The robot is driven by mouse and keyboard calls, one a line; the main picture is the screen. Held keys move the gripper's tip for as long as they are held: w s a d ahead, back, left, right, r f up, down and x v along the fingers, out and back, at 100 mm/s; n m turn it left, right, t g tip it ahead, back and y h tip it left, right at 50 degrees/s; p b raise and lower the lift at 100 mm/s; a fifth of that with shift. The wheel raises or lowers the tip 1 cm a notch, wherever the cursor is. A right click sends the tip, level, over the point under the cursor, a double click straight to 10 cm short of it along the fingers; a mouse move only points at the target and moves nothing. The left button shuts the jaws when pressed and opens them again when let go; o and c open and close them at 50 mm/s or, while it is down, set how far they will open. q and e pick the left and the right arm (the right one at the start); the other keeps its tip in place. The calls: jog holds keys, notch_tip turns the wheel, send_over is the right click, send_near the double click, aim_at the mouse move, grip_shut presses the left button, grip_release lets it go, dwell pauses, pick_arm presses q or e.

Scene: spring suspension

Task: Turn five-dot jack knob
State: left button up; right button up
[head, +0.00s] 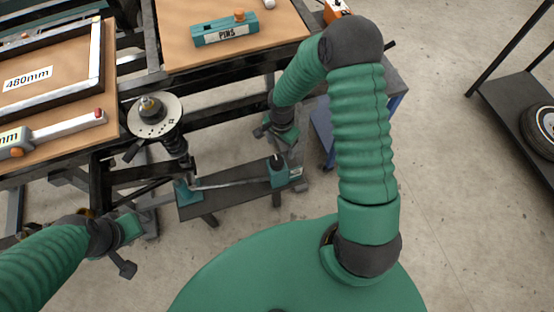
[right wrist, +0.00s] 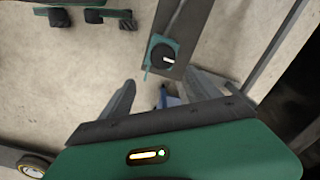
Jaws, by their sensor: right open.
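A low dark bench (head: 232,193) carries a teal jack block at its left end (head: 187,190) and another at its right end (head: 281,174), with a metal rod between them. In the right wrist view a teal block bears a round black knob (right wrist: 161,57) with a white mark. Its dots are too small to read. My right gripper (head: 274,136) is open above the bench's right end; its empty fingers (right wrist: 164,95) are spread, apart from the knob. My left gripper (head: 122,236) is left of the bench, its fingers apparently apart and empty.
A spring strut with a round top plate (head: 153,117) stands behind the bench's left end. Wooden-topped tables (head: 180,60) lie behind, one with a teal PINS box (head: 225,30). A blue-legged stand (head: 325,125) is close to my right arm. A dark shelf (head: 500,120) holds a wheel (head: 541,125) at right.

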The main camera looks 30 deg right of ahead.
aim_at(277, 160)
jog(key=f, duration=0.3)
jog(key=a+f, duration=0.1)
jog(key=f, duration=0.3)
jog(key=a+f+b, duration=0.1)
jog(key=f, duration=0.3)
jog(key=shift+w+f, duration=0.1)
jog(key=shift+w, duration=0.2)
jog(key=shift+d+f, duration=0.25)
jog(key=shift+f, duration=0.05)
jog(key=shift+d+f, duration=0.2)
jog(key=shift+d, duration=0.15)
jog(key=shift+a+r, duration=0.2)
jog(key=shift+a, duration=0.2)
jog(key=c, duration=1.2)
pick_arm(q)
jog(key=shift+w+a+f, duration=0.3)
jog(key=shift+a+f, duration=0.35)
jog(key=shift+f, duration=0.2)
pick_arm(e)
jog(key=shift+d, duration=0.15)
jog(key=shift+c, duration=0.9)
